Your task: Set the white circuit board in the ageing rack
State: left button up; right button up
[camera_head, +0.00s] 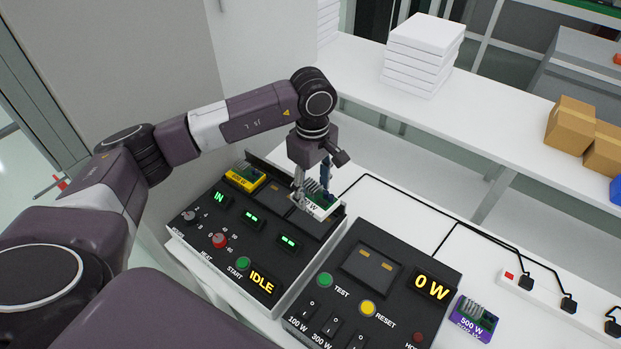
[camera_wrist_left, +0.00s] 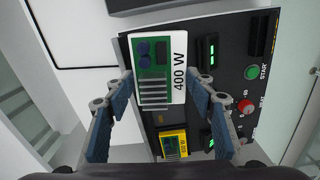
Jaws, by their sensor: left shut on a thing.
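The white circuit board (camera_head: 318,207), marked 400 W in the left wrist view (camera_wrist_left: 160,65), has a green top with chips and pale fins. My left gripper (camera_head: 312,190) points down and is shut on it; in the wrist view a blue-padded finger lies at each side. The board is over the right end of the back row of the ageing rack (camera_head: 190,242), a black console reading IDLE. I cannot tell whether it touches the rack. A yellow board (camera_head: 244,177) sits in the rack's left slot. My right gripper is not in view.
A black test console (camera_head: 300,318) reading 0 W stands right of the rack. A purple 500 W board (camera_head: 474,319) lies beside it. Black cables run to a power strip (camera_head: 545,295). White stacked trays (camera_head: 425,50) and cardboard boxes (camera_head: 570,125) stand on the back shelf.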

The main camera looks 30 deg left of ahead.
aim_at(310, 198)
pick_arm(q)
jog(key=shift+a+f+n, duration=0.1)
jog(key=shift+a+n, duration=0.35)
jog(key=shift+n, duration=0.25)
jog(key=shift+f, duration=0.15)
jog(key=shift+w+f+b, duration=0.2)
jog(key=shift+f+b, duration=0.1)
jog(key=shift+f, duration=0.35)
jog(key=shift+f+b, duration=0.4)
jog(key=shift+f, duration=0.7)
jog(key=shift+f+b, duration=0.8)
jog(key=shift+f, duration=0.1)
jog(key=shift+f+b, duration=0.45)
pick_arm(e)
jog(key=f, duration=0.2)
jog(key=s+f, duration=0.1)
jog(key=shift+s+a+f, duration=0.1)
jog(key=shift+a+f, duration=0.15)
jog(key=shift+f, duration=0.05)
